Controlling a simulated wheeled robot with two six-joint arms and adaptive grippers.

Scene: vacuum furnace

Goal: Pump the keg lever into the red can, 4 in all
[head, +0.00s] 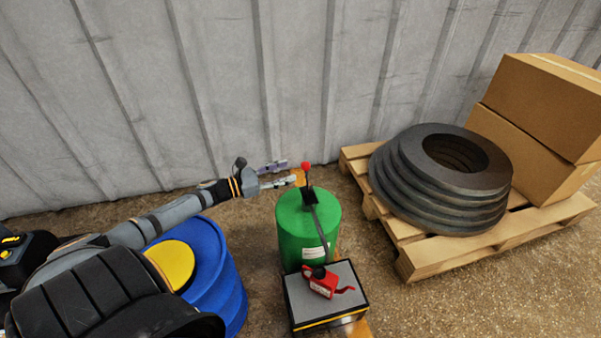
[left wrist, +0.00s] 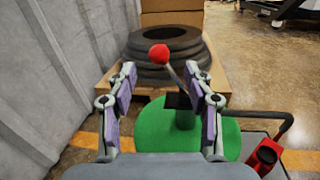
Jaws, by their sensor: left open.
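The green keg (head: 308,230) stands on the floor near the middle of the head view. Its lever with a red ball knob (head: 306,166) rises from the top. In the left wrist view the knob (left wrist: 159,55) shows beyond and between the fingertips, with the keg's green top (left wrist: 160,127) below. My left gripper (head: 285,173) is open beside the lever, with nothing held; its fingers also show in the left wrist view (left wrist: 164,85). The red can (head: 321,282) sits on a grey-topped stand (head: 337,300) in front of the keg. A dark spout runs from the keg toward the can. My right gripper is not visible.
A blue drum (head: 222,275) with a yellow top stands left of the keg, under my left arm. A wooden pallet (head: 433,262) with stacked black rings (head: 405,190) and cardboard boxes (head: 530,105) is at the right. A grey corrugated wall (head: 220,70) stands behind.

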